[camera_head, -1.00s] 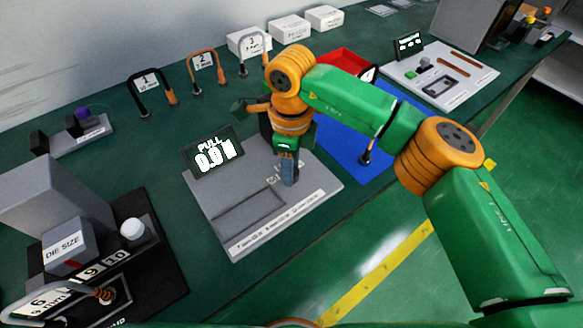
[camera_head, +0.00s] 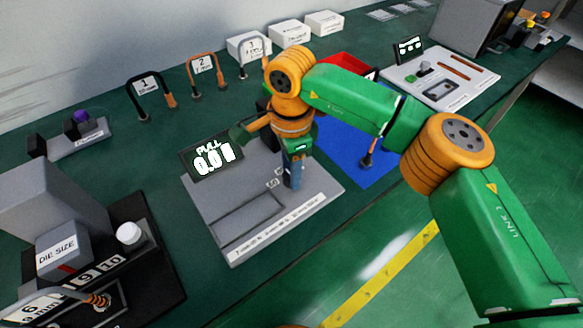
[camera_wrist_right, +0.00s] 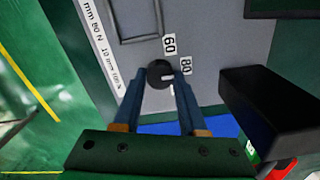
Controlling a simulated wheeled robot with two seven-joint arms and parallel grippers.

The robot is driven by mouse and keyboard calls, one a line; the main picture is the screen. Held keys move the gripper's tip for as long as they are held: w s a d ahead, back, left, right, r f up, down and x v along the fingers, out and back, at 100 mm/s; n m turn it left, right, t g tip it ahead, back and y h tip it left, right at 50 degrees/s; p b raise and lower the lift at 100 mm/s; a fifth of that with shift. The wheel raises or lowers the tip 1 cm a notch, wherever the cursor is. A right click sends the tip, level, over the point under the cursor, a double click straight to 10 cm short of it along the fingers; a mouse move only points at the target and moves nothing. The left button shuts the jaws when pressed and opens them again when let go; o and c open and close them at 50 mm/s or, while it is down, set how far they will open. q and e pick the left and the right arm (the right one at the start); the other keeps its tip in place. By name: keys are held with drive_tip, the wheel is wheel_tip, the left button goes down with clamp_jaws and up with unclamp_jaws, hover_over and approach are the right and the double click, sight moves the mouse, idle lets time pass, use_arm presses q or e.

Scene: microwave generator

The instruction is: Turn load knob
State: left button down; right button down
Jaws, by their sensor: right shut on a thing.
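The load knob (camera_wrist_right: 160,75) is a small round dark knob on the grey pull-test plate (camera_head: 240,215). It shows in the right wrist view, beside the labels 60 (camera_wrist_right: 169,45) and 80 (camera_wrist_right: 186,66). My right gripper (camera_head: 292,182) points down at the plate's right part. Its blue fingers also show in the right wrist view (camera_wrist_right: 161,88), one on each side of the knob and shut on it. The fingers hide the knob in the head view. The PULL display (camera_head: 212,157) at the plate's back reads about 0.0. My left gripper is not in view.
The die-size station (camera_head: 62,250) is at the lower left. Green tabletop (camera_head: 140,180) is bare left of the plate.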

idle(0.4)
drive_tip(key=shift+c, duration=2.3)
unclamp_jaws()
wheel_tip(320, 180, up, 7)
drive_tip(key=shift+a+r, duration=0.1)
